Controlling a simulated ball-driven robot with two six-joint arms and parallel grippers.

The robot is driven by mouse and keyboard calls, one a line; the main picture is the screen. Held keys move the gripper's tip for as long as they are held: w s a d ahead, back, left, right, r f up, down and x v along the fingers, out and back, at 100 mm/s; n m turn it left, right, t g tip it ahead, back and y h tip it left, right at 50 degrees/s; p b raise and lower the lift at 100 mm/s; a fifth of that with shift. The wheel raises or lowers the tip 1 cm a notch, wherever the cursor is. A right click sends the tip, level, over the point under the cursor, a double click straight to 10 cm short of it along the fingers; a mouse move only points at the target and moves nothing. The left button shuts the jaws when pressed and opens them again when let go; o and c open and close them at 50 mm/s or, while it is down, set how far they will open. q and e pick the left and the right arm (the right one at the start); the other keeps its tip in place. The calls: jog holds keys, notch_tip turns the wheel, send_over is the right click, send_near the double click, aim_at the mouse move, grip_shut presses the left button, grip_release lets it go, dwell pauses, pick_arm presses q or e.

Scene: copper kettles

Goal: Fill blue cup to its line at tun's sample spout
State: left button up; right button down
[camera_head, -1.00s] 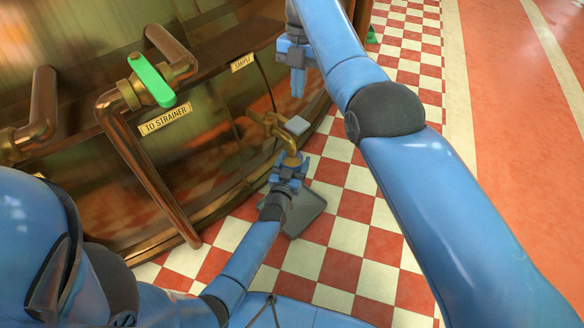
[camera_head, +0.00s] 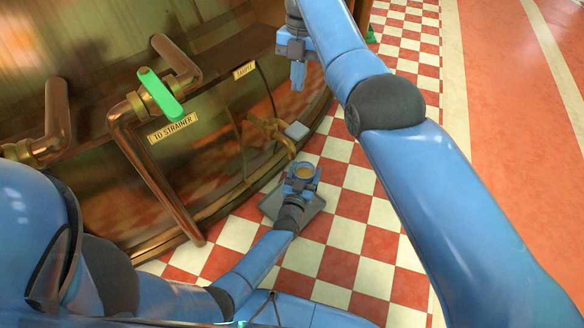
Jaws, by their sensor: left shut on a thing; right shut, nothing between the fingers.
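The blue cup (camera_head: 304,171) is in my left gripper (camera_head: 302,179), which is shut on it. The cup looks upright, and amber liquid shows inside its rim. Its fill line cannot be made out. The cup is to the right of and below the brass sample spout (camera_head: 268,129), apart from it. The spout has a pale grey handle (camera_head: 297,131) on its right. The copper tun (camera_head: 215,110) fills the left, with a "SAMPLE" label (camera_head: 244,69) above the spout. My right gripper (camera_head: 297,84) is shut and empty above the spout, beside the tun wall.
A grey floor plate (camera_head: 271,206) lies under my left gripper. Copper pipes (camera_head: 150,165) with a green lever (camera_head: 160,93) and a "TO STRAINER" label (camera_head: 173,128) stand on the left. The checkered floor (camera_head: 345,235) is clear to the right of the cup.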

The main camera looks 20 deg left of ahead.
pick_arm(q)
jog(key=shift+s+d+r+p, duration=0.1)
jog(key=shift+s+d+p, duration=0.3)
jog(key=shift+d, duration=0.35)
jog(key=shift+s+d+p, duration=0.3)
jog(key=shift+d+p, duration=0.1)
jog(key=shift+d, duration=0.35)
jog(key=shift+s+d+p, duration=0.3)
jog(key=shift+s+d, duration=0.1)
jog(key=shift+d, duration=0.45)
jog(key=shift+s+d+p, duration=0.25)
jog(key=shift+s+d, duration=0.2)
jog(key=shift+d, duration=0.35)
jog(key=shift+s+d+p, duration=0.3)
jog(key=shift+s+d, duration=0.1)
jog(key=shift+d, duration=0.45)
